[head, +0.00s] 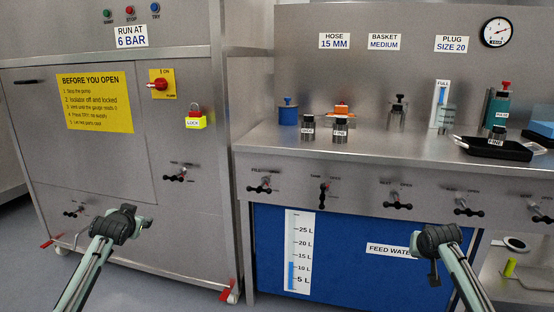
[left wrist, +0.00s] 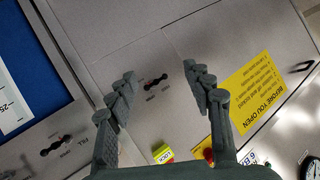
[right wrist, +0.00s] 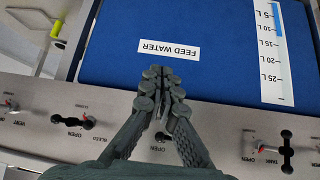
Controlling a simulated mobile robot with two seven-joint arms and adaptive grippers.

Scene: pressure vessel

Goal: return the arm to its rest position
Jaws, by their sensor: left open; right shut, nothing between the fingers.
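My left gripper (head: 128,216) is in front of the lower part of the left steel cabinet in the head view. In the left wrist view its two fingers (left wrist: 160,90) are spread wide with nothing between them. My right gripper (head: 434,262) is in front of the blue feed water tank (head: 340,240) at the lower right of the head view. In the right wrist view its fingertips (right wrist: 163,78) are together and hold nothing. Both grippers appear apart from the cabinet, the valves and the tank.
A steel counter (head: 385,150) carries several jars, a blue pot (head: 288,112) and a black tray (head: 495,148). Valve handles (head: 397,201) stick out along its front panel. The left cabinet has a red isolator knob (head: 160,85) and a yellow lock (head: 197,121). Floor shows at the lower left.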

